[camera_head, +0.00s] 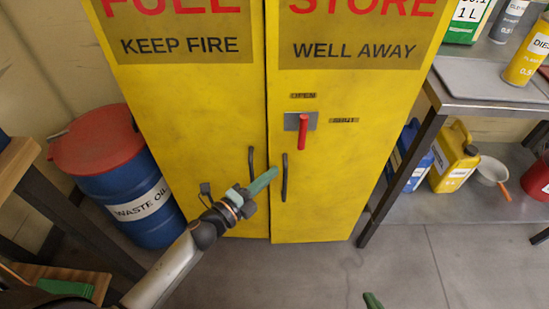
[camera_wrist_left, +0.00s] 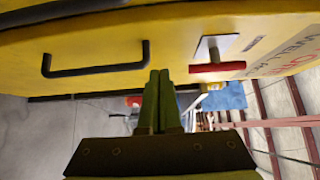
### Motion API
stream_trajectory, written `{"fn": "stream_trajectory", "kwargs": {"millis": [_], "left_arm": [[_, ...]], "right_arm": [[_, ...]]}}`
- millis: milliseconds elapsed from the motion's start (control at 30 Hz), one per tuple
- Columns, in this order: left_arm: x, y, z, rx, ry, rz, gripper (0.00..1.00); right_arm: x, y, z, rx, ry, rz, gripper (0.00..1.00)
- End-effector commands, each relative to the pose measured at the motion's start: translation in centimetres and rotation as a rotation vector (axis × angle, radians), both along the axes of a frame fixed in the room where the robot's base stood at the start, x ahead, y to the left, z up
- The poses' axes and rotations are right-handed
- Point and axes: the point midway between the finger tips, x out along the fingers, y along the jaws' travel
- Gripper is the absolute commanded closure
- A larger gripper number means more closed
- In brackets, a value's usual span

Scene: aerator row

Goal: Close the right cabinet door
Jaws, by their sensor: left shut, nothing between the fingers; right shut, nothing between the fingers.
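The yellow cabinet has a left door (camera_head: 190,100) and a right door (camera_head: 345,90), with a thin dark gap between them. The right door's lower edge sits slightly lower in the picture than the left's; whether it is fully flush I cannot tell. The right door carries a black handle (camera_head: 285,178) and a red lever (camera_head: 303,130) hanging down from a grey plate. My left gripper (camera_head: 270,176) is shut and empty, its green fingers in front of the doors between the two handles. In the left wrist view its fingers (camera_wrist_left: 159,75) are together, below a black handle (camera_wrist_left: 95,65) and the red lever (camera_wrist_left: 217,67). Only a green fingertip of my right gripper (camera_head: 372,300) shows.
A blue waste oil drum (camera_head: 130,190) with a red lid stands left of the cabinet. A metal bench (camera_head: 480,80) with cans stands at the right; yellow and blue canisters sit on its lower shelf (camera_head: 430,205). The floor before the cabinet (camera_head: 410,270) is clear.

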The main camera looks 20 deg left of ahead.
Motion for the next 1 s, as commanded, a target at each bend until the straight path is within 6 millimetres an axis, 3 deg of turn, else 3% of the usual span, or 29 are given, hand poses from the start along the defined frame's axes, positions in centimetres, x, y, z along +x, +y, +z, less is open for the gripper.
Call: {"fn": "stream_trajectory", "kwargs": {"millis": [100, 333, 900, 1000], "left_arm": [[2.1, -1.0, 0.1, -0.002, -0.002, 0.000, 1.00], [4.9, 0.1, -0.1, 0.000, 0.000, 0.000, 1.00], [6.0, 0.6, -0.1, -0.001, 0.000, -0.007, 1.00], [6.9, 0.9, -0.2, 0.003, -0.003, -0.036, 1.00]], "right_arm": [[0.0, 0.0, -0.2, 0.000, -0.001, 0.001, 1.00], [0.0, -0.1, -0.5, -0.002, -0.001, 0.001, 1.00], [-0.1, -0.1, -0.6, -0.004, -0.001, 0.000, 1.00], [0.8, -0.2, 0.2, -0.006, -0.054, 0.002, 1.00]]}}
